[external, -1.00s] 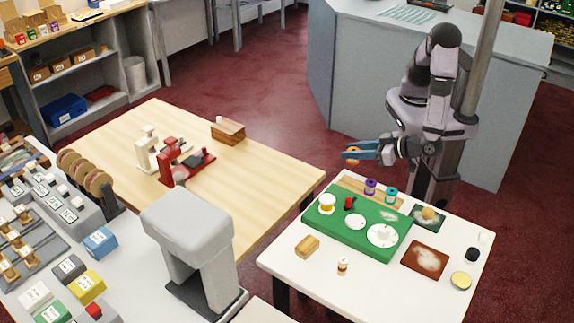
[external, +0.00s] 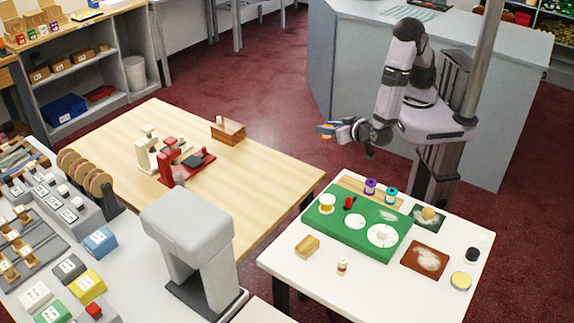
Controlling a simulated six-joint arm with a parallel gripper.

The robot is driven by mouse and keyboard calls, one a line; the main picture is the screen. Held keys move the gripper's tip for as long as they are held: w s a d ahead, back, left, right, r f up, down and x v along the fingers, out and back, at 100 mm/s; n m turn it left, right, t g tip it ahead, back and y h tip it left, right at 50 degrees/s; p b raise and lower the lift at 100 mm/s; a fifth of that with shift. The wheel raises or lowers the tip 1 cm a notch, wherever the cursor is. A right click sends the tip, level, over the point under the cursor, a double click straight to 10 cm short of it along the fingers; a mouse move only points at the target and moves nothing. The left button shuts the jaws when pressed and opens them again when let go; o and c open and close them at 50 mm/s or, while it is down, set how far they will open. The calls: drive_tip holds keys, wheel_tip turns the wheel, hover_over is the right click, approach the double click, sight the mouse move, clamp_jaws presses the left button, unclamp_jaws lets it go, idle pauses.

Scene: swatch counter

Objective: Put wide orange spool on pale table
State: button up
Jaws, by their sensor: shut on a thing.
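My gripper (external: 328,131) is shut on a small orange thing, which looks like the wide orange spool (external: 325,127). The fingers hide most of it. My gripper holds it in the air, past the far right corner of the pale wooden table (external: 262,190), with red floor behind it in the picture. The spool is apart from every surface.
The wooden table carries a red press (external: 185,165), a cream press (external: 147,148) and a wooden box (external: 228,130). Its right part is clear. The white table (external: 300,277) in front of me holds a green board (external: 340,235) with spools and dishes.

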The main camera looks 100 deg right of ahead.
drive_tip(key=w+d+f, duration=0.2)
drive_tip(key=d, duration=2.2)
drive_tip(key=w+a+f+n+t+y, duration=0.2)
drive_tip(key=w+a+n+t+y, duration=0.5)
drive_tip(key=a, duration=0.3)
drive_tip(key=w+a+f+n+y+b, duration=0.2)
drive_tip(key=a+n+y, duration=0.5)
drive_tip(key=a, duration=0.8)
drive_tip(key=shift+s+d+f, duration=0.1)
drive_tip(key=shift+f, duration=1.1)
drive_tip(key=shift+s+d+f, duration=0.1)
drive_tip(key=shift+f, duration=1.1)
drive_tip(key=shift+f, duration=0.1)
drive_tip(key=shift+f+p, duration=0.3)
drive_tip(key=shift+f, duration=1.5)
